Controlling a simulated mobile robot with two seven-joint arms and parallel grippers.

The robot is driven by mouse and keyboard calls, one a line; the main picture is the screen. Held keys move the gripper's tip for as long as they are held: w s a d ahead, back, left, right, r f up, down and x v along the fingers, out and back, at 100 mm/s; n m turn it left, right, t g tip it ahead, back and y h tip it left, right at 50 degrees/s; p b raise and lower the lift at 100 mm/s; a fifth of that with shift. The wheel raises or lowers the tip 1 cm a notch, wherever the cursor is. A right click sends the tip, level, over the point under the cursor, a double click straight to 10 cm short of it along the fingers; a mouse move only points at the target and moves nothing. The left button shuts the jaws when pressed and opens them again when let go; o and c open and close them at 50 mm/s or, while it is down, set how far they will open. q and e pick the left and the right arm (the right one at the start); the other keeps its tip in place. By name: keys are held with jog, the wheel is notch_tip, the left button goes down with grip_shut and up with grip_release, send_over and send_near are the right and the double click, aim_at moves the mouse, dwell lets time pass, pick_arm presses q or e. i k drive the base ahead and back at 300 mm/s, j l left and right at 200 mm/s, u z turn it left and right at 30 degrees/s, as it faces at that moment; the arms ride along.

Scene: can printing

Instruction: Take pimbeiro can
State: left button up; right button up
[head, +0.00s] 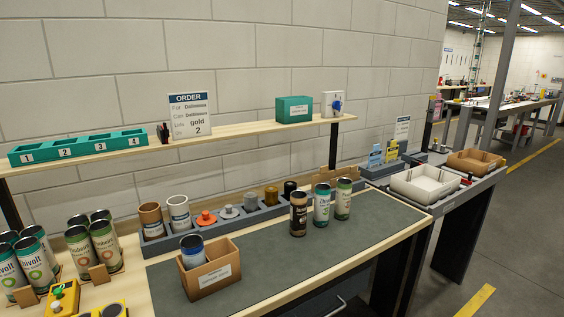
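Tall cans with dark tops stand in two groups at the left of the bench in the head view. The cans with beige and green labels (105,246), in the group nearer the wall, carry small lettering that looks like "Pimbeiro", but it is too small to be sure. To their left stand teal-and-white cans (37,251) with different lettering. A brown-black can (298,214), a teal can (321,206) and a green-banded can (343,199) stand upright in a row on the grey mat; their names are not readable. Neither of my grippers shows.
A cardboard box (212,280) with a can in one compartment sits on the mat's left. A grey rack (155,249) holds cups and coloured parts behind it. The mat (290,262) is clear in front. Yellow devices (64,296) stand at lower left. An order sign (190,117) stands on the shelf.

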aim_at(344, 186)
jog(key=z, duration=1.2)
jog(key=i+l, duration=0.1)
jog(key=i, duration=0.25)
jog(key=i+l, duration=0.1)
jog(key=i, duration=0.3)
